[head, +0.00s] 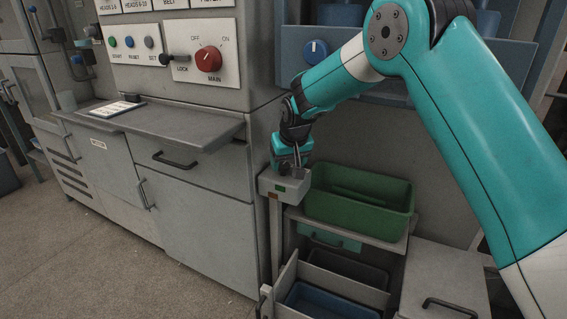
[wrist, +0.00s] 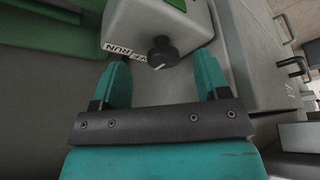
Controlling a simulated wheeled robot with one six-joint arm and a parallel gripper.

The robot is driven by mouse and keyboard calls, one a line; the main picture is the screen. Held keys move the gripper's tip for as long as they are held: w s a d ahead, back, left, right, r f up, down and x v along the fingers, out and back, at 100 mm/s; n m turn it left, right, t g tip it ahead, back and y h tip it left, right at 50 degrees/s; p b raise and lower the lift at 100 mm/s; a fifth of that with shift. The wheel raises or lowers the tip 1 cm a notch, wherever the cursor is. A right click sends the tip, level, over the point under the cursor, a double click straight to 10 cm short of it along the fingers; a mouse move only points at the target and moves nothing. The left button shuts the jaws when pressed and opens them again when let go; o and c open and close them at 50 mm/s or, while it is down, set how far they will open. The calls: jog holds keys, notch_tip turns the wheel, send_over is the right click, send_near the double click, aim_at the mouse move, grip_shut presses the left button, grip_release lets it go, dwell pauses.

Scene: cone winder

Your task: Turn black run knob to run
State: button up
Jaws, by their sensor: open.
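The black run knob (wrist: 162,52) sits on the face of a small grey control box (wrist: 150,18), beside a white label reading RUN with partly covered letters next to it. A light mark shows at the knob's edge; I cannot tell its setting for sure. My gripper (wrist: 164,66) is open, its two teal fingers apart on the left and right of the knob, with gaps on both sides and nothing held. In the head view my gripper (head: 291,160) is right over the grey box (head: 271,186), and the knob is not visible there.
A green bin (head: 358,205) stands just right of the box on a shelf. Below is an open drawer with a blue tray (head: 330,302). Left are a grey cabinet (head: 195,215) with a ledge (head: 160,122) and a panel with a red main knob (head: 208,58).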

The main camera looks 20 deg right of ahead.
aim_at(283, 164)
jog(key=w, duration=0.3)
jog(key=shift+w+a+f, duration=0.1)
jog(key=shift+f, duration=0.7)
jog(key=shift+w+f, duration=0.25)
jog(key=shift+f, duration=0.35)
jog(key=c, duration=0.9)
